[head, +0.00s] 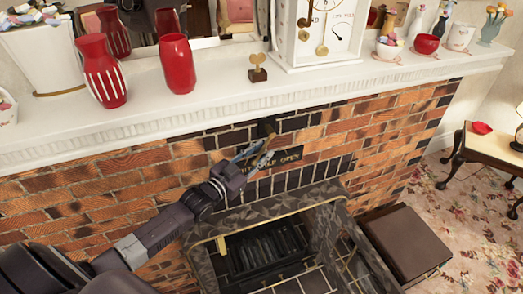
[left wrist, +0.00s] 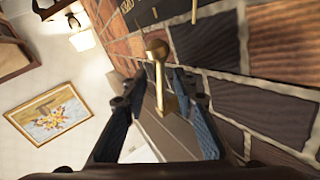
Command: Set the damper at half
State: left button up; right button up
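The damper handle (left wrist: 157,52) is a brass rod with a round knob. In the left wrist view it lies between the two fingers of my left gripper (left wrist: 158,82), with a gap visible on each side. In the head view the left gripper (head: 256,155) is at the brick front, just under the dark damper mount (head: 267,127). A dark plate (head: 288,157) with gold lettering sits behind it; "OPEN" reads at its right end, and the gripper partly covers the rest. I cannot tell exactly which mark the handle points at. My right gripper is not in view.
The white mantel (head: 215,110) overhangs above the gripper, with red vases (head: 177,63), a small gold ornament (head: 258,68) and a white clock (head: 318,35) on it. The firebox (head: 265,250) is below. A brown box (head: 405,243) stands at the right.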

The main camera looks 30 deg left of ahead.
pick_arm(q)
jog(key=shift+w, duration=0.2)
grip_shut()
dwell(0.4)
